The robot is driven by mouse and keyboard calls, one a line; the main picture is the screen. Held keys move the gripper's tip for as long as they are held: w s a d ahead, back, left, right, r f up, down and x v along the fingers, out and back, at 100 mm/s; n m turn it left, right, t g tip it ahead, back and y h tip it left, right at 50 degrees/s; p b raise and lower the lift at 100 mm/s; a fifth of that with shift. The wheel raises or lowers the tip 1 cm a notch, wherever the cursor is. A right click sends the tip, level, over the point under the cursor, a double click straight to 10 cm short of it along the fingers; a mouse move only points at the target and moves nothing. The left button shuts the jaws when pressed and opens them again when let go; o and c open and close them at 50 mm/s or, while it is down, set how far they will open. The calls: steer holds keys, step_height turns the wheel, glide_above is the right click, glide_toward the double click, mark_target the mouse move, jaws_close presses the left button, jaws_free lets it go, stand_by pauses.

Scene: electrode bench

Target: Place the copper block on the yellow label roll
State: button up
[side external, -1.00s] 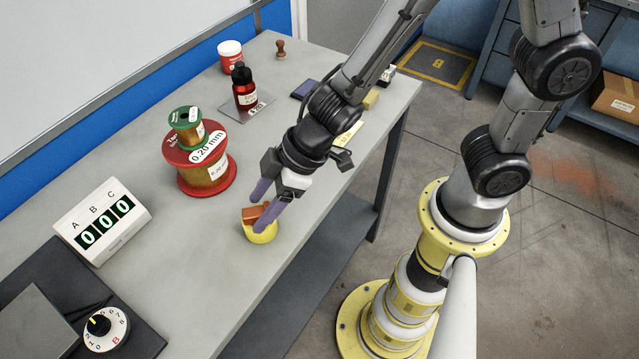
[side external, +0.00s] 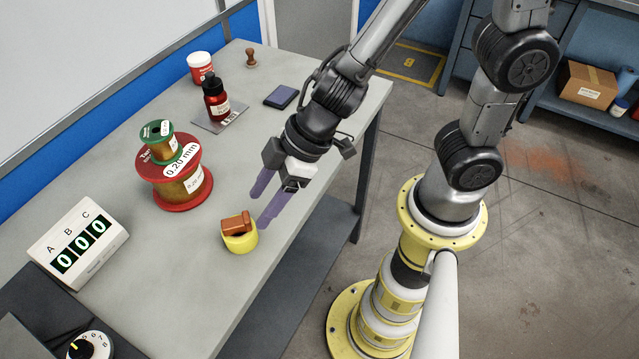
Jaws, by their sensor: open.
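The copper block (side external: 237,223) rests on top of the yellow label roll (side external: 241,243), which stands on the grey bench near its front edge. The block lies across the roll's top. My gripper (side external: 262,205) is open and empty, with its two purple fingers to the upper right of the block. The fingers appear clear of the block and the roll.
A green spool (side external: 159,148) sits on a larger red-flanged wire spool (side external: 178,178) to the left. A counter box reading 000 (side external: 78,242) and a dial (side external: 90,346) are at lower left.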

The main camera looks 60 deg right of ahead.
steer(key=shift+s+d, duration=3.2)
steer(key=shift+d, duration=0.05)
steer(key=w+d+r+m+t+h, duration=0.5)
steer(key=w+d+r+m+h, duration=0.15)
steer(key=d+r, duration=0.55)
steer(key=s+r+m+g+y, duration=0.1)
steer(key=s+g, duration=0.3)
steer(key=s, duration=0.6)
steer(key=shift+d+m+y, duration=0.35)
steer(key=shift+m+y, duration=0.1)
steer(key=shift+m, duration=0.3)
steer(key=shift+s, duration=0.1)
